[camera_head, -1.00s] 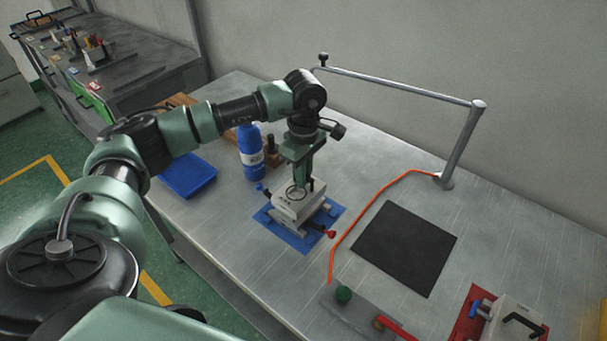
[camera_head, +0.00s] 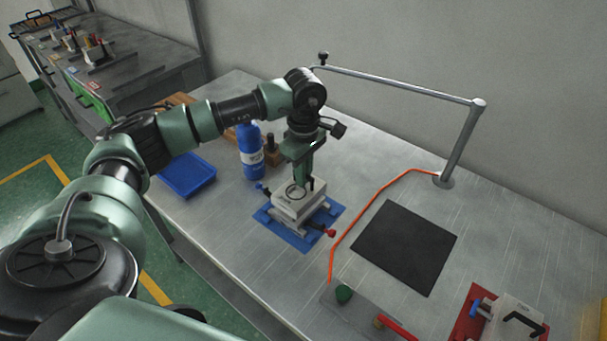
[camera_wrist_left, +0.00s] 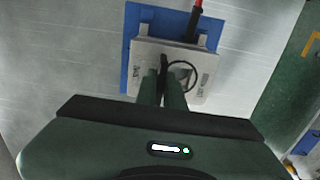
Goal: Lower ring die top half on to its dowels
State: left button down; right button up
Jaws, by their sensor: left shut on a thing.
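The ring die top half (camera_head: 297,198) is a pale grey block with a dark ring mark on its top face. It also shows in the left wrist view (camera_wrist_left: 200,65). My left gripper (camera_head: 305,184) points down and is shut on a dark handle at the block's top; the wrist view shows its fingers (camera_wrist_left: 163,90) there. The top half sits over the lower die part (camera_head: 317,222) on a blue mat (camera_head: 288,236). Whether the two faces touch, and the dowels between them, I cannot make out. My right gripper is not in view.
A blue bottle (camera_head: 250,155) and a blue tray (camera_head: 187,176) stand left of the die. An orange hose (camera_head: 353,220) and a black mat (camera_head: 405,247) lie to the right. Another die on a red mat (camera_head: 464,318) is at front right. A metal arm (camera_head: 400,85) overhangs the back.

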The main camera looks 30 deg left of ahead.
pick_arm(q)
jog(key=shift+b, duration=0.35)
dwell(0.8)
jog(key=shift+f+b, duration=0.95)
jog(key=shift+f, duration=0.15)
jog(key=c, duration=1.5)
grip_release()
jog(key=shift+o, duration=0.2)
notch_tip(320, 180, up, 8)
jog(key=shift+f+b, duration=0.1)
jog(key=shift+b, duration=0.8)
